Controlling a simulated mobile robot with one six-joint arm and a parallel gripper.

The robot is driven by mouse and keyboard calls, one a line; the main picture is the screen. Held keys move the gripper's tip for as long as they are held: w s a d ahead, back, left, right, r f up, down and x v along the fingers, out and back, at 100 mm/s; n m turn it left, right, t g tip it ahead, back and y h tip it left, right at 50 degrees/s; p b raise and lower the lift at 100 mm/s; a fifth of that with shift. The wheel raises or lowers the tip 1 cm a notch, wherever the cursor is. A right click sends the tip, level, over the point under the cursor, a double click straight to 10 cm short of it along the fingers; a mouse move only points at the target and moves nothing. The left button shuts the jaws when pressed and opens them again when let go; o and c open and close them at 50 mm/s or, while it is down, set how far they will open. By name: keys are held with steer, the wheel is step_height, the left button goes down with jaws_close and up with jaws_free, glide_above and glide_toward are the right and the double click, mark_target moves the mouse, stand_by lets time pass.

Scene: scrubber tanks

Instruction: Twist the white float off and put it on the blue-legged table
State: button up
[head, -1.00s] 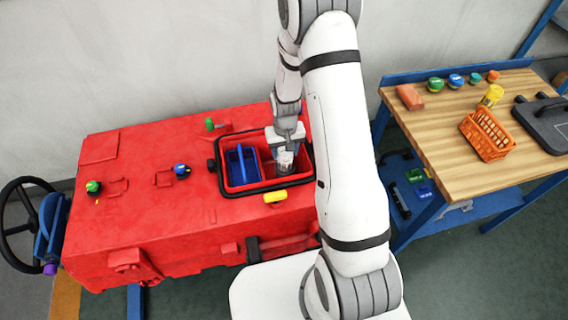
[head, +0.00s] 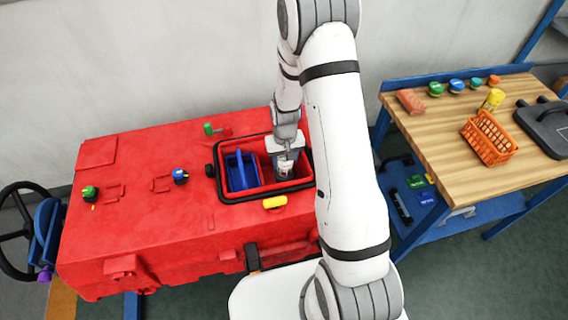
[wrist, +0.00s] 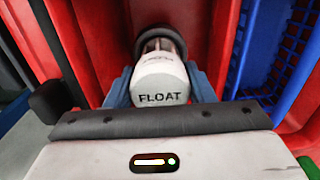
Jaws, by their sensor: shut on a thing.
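The white float (wrist: 160,82) is a short white cylinder marked "FLOAT" in the wrist view, inside the red tank opening. It sits against a dark round fitting on the red wall. My gripper (head: 284,168) reaches down into the right part of the opening, and its blue-grey fingers (wrist: 160,88) are shut on the float from both sides. Whether the float is still joined to the fitting cannot be told. The blue-legged table (head: 440,142) has a wooden top and stands at the right.
A blue basket (head: 242,172) sits in the left part of the opening. On the table are an orange basket (head: 487,140), a dark case (head: 545,125), a yellow jar (head: 492,99) and several caps at the back. The front left of the tabletop is clear.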

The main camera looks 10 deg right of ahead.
steer(key=shift+n, duration=0.5)
jaws_close()
steer(key=shift+b, duration=0.3)
steer(key=shift+n, duration=0.3)
steer(key=shift+n+b, duration=0.4)
steer(key=shift+n, duration=0.1)
steer(key=o, duration=1)
jaws_free()
steer(key=shift+o, duration=1.3)
steer(key=shift+o, duration=0.6)
